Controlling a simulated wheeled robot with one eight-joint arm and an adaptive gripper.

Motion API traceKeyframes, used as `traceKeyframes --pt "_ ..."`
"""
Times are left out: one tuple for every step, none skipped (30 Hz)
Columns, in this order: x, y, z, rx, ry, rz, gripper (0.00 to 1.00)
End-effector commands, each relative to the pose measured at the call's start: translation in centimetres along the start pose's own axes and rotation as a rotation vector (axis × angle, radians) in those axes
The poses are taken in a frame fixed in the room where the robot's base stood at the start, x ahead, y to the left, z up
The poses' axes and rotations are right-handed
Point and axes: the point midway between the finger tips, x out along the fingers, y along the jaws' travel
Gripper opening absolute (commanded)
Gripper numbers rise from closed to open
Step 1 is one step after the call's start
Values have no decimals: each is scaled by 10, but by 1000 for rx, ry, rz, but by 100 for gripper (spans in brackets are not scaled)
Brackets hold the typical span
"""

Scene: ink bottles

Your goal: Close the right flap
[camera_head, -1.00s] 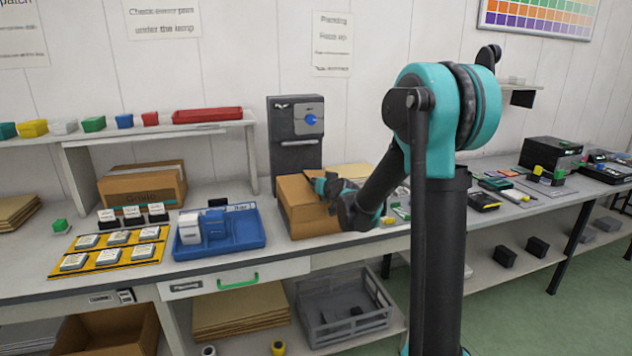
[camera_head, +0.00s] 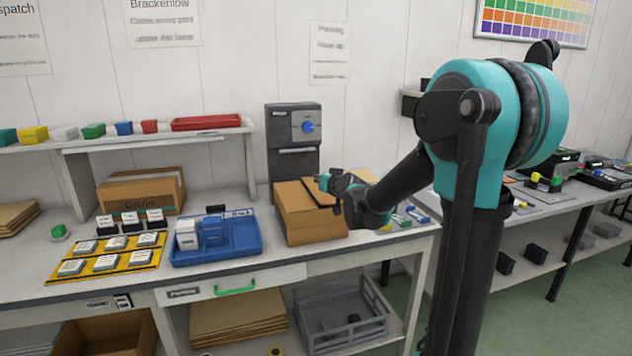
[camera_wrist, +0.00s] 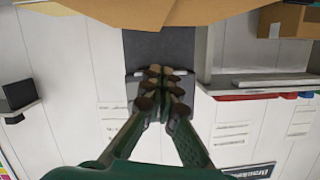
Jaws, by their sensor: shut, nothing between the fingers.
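The open-topped cardboard box (camera_head: 312,226) stands on the bench right of the blue tray. Its left flap (camera_head: 292,194) lies across the top, with a narrow dark gap along its right side. I cannot tell whether the fingers touch the box.
The blue tray (camera_head: 250,248) with bottles or boxes is left of the box. A dark dispenser (camera_head: 293,125) stands behind it. A yellow holder (camera_head: 75,278) lies further left, and small items (camera_head: 415,215) lie right of my wrist. A closed carton (camera_head: 142,192) stands behind.

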Motion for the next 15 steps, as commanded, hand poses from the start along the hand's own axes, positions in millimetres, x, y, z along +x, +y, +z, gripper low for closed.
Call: traceKeyframes --pt "-9 0 0 1 0 1 0" --pt "-14 0 0 1 0 1 0" --pt "-19 0 0 1 0 1 0" --pt "-23 0 0 1 0 1 0" --pt "-27 0 0 1 0 1 0" --pt "-31 0 0 0 0 1 0" --pt "-34 0 0 0 0 1 0" --pt "-36 0 0 0 0 1 0" --pt "-39 0 0 1 1 1 0" --pt "-41 0 0 1 1 1 0" --pt "-42 -1 0 1 1 1 0" --pt "-44 -1 0 1 0 1 0" --pt "-44 -1 -1 0 -2 0 0" --pt "-44 -2 -2 -2 -8 -1 0" --pt "-41 -2 -4 -6 -21 -3 0"
